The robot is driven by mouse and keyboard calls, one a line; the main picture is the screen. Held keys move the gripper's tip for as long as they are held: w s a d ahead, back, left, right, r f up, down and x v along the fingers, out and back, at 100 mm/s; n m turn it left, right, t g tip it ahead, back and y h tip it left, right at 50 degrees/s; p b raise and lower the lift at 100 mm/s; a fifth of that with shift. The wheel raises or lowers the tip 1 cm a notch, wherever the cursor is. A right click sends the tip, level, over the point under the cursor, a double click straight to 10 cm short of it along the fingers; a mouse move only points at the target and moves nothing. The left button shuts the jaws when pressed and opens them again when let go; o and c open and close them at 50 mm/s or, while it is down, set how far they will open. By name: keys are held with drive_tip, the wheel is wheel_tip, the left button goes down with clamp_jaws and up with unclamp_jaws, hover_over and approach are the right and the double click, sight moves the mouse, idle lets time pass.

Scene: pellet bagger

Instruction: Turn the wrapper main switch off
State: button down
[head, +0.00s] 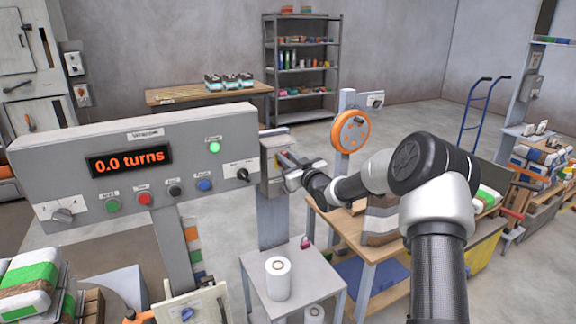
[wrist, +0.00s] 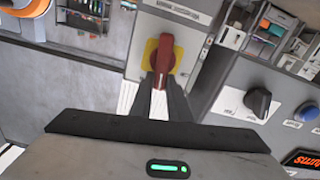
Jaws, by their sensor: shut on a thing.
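The main switch is a red rotary handle (wrist: 163,58) on a yellow plate (wrist: 149,50), on the front of a grey box (wrist: 190,22). In the head view the grey switch box (head: 272,150) stands at the right end of the wrapper panel (head: 60,160); the handle is hidden there. My gripper (wrist: 160,92) is shut on the lower end of the red handle, one finger on each side. The handle lies nearly along the box's length in the wrist view. In the head view my gripper (head: 290,168) reaches the box from the right.
The panel has a lit green lamp (head: 214,148), a display (head: 130,161) reading 0.0 turns, several buttons and a black knob (head: 242,175) close to the switch box. A small table (head: 300,271) with a white film roll (head: 278,277) stands below. An orange wheel (head: 350,131) stands behind my arm.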

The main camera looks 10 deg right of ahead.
sight(278, 163)
drive_tip(key=f+n+b, duration=0.1)
drive_tip(key=n+b, duration=0.2)
drive_tip(key=b, duration=0.2)
drive_tip(key=a+n+b, duration=0.1)
drive_tip(key=n+b, duration=0.3)
drive_tip(key=b, duration=0.2)
drive_tip(key=f+n+b, duration=0.1)
drive_tip(key=n+b, duration=0.2)
drive_tip(key=b, duration=0.3)
drive_tip(key=shift+s+a+f+n, duration=0.3)
drive_tip(key=shift+s+a+n, duration=0.05)
drive_tip(key=shift+n, duration=0.05)
drive_tip(key=n+b, duration=0.1)
drive_tip(key=n, duration=0.2)
drive_tip(key=shift+f+b, duration=0.1)
drive_tip(key=shift+b, duration=0.3)
drive_tip(key=shift+f+n, duration=0.15)
drive_tip(key=shift+n, duration=0.95)
drive_tip(key=c, duration=1.7)
unclamp_jaws()
drive_tip(key=shift+d, duration=0.1)
